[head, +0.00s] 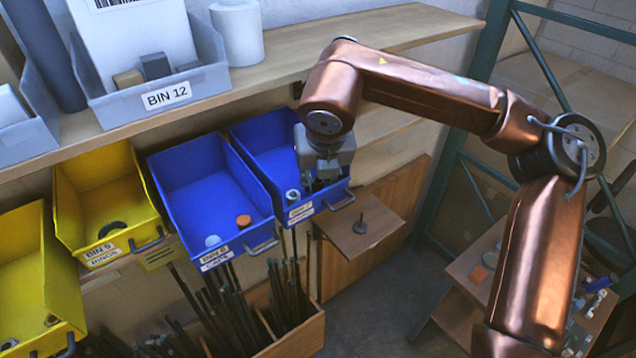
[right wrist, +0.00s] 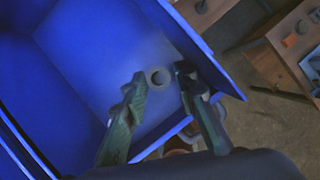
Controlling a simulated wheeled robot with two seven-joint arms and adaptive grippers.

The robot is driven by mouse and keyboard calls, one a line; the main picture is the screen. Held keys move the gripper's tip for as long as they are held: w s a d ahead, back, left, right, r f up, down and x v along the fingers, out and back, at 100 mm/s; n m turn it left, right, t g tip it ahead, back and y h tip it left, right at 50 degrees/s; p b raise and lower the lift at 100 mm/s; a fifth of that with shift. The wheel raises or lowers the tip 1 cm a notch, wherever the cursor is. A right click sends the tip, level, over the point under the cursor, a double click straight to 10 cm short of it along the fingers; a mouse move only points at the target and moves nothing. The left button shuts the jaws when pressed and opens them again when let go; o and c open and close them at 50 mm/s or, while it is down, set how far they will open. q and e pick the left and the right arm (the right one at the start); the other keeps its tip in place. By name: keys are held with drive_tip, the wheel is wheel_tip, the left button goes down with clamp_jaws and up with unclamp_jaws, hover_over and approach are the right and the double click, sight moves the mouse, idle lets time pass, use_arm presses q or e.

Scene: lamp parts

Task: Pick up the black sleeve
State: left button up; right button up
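My right gripper (head: 322,178) hangs over the front of the right-hand blue bin (head: 262,140), pointing down. In the right wrist view its two fingers (right wrist: 161,92) are spread apart and nothing is held. In the head view a small pale round piece with a dark centre (head: 292,195) sits at that bin's front, left of the gripper. My left gripper is not in view.
Another blue bin (head: 200,180) on the left holds an orange and a pale cap. A yellow bin (head: 100,190) holds a black ring (head: 111,229). A shelf (head: 300,60) runs above the bins.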

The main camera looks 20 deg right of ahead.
drive_tip(key=shift+c, duration=0.4)
drive_tip(key=c, duration=0.5)
drive_tip(key=shift+a+r, duration=0.1)
